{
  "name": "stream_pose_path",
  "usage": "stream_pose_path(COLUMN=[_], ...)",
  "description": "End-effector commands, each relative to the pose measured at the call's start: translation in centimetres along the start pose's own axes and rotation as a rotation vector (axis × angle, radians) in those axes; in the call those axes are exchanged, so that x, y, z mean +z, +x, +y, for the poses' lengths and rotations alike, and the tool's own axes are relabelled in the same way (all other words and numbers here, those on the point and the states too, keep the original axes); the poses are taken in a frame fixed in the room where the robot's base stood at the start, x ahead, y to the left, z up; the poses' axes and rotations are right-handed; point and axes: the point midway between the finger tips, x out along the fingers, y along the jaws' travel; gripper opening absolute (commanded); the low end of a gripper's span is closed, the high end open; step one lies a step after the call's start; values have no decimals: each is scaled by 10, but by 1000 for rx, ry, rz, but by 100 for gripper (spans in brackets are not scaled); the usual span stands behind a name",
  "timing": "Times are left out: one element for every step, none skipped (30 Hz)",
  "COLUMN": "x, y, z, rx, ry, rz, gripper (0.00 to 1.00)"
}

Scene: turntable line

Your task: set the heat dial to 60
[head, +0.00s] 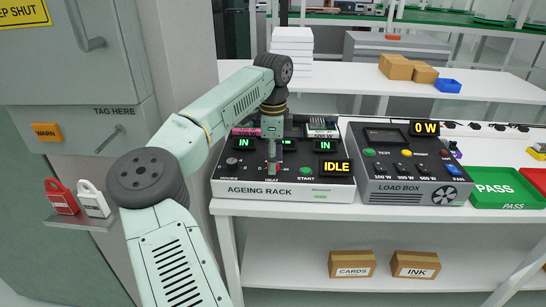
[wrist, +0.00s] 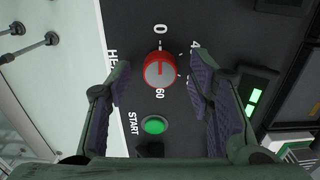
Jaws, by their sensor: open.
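The heat dial (wrist: 158,70) is a round red knob on the dark panel of the ageing rack (head: 240,191). The number 0 is above it in the wrist view, 60 is below it, and a label starting with 4 is to the upper right. I cannot tell for certain which mark its pointer faces. My gripper (wrist: 160,75) is open, with one finger on each side of the dial and a visible gap to both. In the head view my gripper (head: 271,150) points down over the HEAT label and largely hides the dial.
A green START button (wrist: 154,125) lies beside the dial, near my fingers. The rack's display (head: 336,168) reads IDLE. The load box (head: 412,187) stands close on the right, with a green PASS tray (head: 500,202) beyond it. White boxes (head: 292,48) are stacked behind.

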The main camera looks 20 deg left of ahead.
Motion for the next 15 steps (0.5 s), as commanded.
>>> stream_pose_path(x=[0,0,0,0,0,0,0,0,0,0,0,0,0,0,0], y=[2,2,3,3,3,3,3,3,3,3,3,3,3,3,3], z=[0,0,0,0,0,0,0,0,0,0,0,0,0,0,0], rx=[0,0,0,0,0,0,0,0,0,0,0,0,0,0,0], ry=[1,1,1,0,0,0,0,0,0,1,1,1,1,1,1], rz=[0,0,0,0,0,0,0,0,0,0,0,1,1,0,1], gripper=[48,48,48,48,48,48,48,48,48,46,44,41,39,37,34])
